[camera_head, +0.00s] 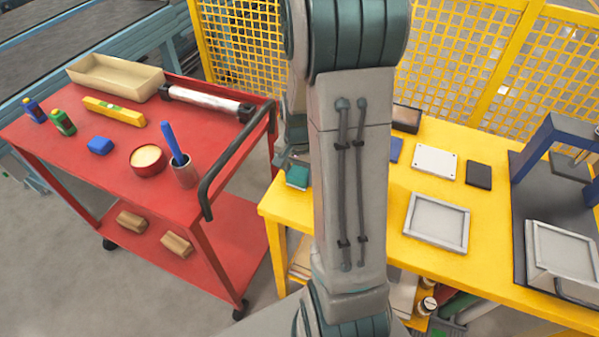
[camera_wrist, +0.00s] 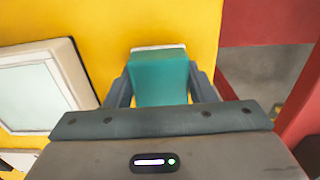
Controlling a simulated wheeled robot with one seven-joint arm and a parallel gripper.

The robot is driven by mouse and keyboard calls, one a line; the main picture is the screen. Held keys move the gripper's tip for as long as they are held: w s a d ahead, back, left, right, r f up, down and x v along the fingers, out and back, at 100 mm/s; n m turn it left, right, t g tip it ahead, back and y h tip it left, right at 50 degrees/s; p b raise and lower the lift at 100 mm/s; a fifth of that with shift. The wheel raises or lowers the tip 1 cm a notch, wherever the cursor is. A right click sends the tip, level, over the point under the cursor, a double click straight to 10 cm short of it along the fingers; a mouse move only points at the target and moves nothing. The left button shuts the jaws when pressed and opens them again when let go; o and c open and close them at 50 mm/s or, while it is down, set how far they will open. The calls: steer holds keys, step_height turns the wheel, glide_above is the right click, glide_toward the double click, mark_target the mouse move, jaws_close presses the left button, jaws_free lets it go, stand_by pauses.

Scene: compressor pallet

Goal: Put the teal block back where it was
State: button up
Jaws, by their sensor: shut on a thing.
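The teal block (camera_wrist: 160,82) sits between the two dark fingers of my gripper (camera_wrist: 160,74) in the wrist view. The gripper is shut on it. A pale strip shows along the block's far end. In the head view the block (camera_head: 298,177) shows at the left end of the yellow table (camera_head: 285,208), just left of my arm. Whether it touches the tabletop I cannot tell. My arm hides most of the gripper and part of the table there.
A grey framed tray (camera_head: 437,222), a white plate (camera_head: 435,161) and a dark block (camera_head: 479,175) lie on the yellow table. A blue-framed press (camera_head: 540,150) stands at its right. A red cart (camera_head: 85,165) with several items stands left, across a gap. Yellow mesh fencing (camera_head: 455,75) is behind.

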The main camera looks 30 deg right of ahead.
mark_target(299, 172)
steer(key=shift+f, duration=0.15)
steer(key=o, duration=1)
steer(key=shift+c, duration=0.2)
step_height(299, 172, up, 12)
steer(key=p, duration=0.1)
steer(key=s+a+r+n+t, duration=0.2)
steer(key=s+a+r+n, duration=0.3)
steer(key=s+a+n, duration=0.5)
steer(key=shift+s+a+t, duration=0.3)
steer(key=shift+s+a, duration=0.7)
